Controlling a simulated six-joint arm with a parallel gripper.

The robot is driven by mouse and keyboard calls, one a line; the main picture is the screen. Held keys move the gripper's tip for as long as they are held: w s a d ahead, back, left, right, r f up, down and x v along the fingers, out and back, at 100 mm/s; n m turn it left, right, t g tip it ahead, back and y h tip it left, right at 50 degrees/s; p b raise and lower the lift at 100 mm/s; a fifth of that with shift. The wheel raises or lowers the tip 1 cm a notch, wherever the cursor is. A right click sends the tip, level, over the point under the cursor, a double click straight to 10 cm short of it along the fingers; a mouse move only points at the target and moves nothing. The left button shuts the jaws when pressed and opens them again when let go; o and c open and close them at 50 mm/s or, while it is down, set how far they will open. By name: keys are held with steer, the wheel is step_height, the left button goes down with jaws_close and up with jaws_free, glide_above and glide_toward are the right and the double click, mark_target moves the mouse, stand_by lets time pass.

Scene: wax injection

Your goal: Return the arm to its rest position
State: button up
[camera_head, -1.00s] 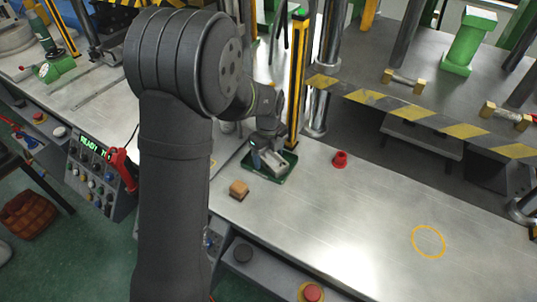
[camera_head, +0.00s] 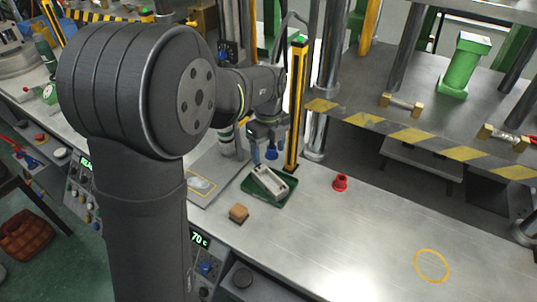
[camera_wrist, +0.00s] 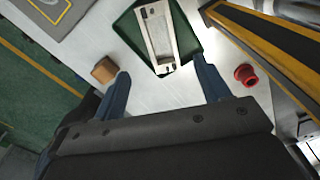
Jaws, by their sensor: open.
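My gripper (camera_wrist: 164,92) is open and empty, with its two blue fingers spread wide in the wrist view. In the head view my gripper (camera_head: 262,152) hangs above the green tray (camera_head: 287,201), apart from it. A grey metal mould (camera_head: 268,183) lies in that tray. The mould also shows in the wrist view (camera_wrist: 152,35), beyond and between the fingertips. My arm rises large across the left of the head view and hides part of the bench.
A tan block (camera_head: 238,213) and a red cup-like piece (camera_head: 340,182) stand on the bench. A yellow post (camera_head: 297,105) rises close beside my gripper. The press with its striped edge (camera_head: 400,124) is at right. The bench around the yellow ring (camera_head: 432,266) is clear.

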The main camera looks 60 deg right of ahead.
mark_target(268, 179)
step_height(268, 179, down, 12)
steer(key=shift+f, duration=0.15)
steer(key=shift+r, duration=2.1)
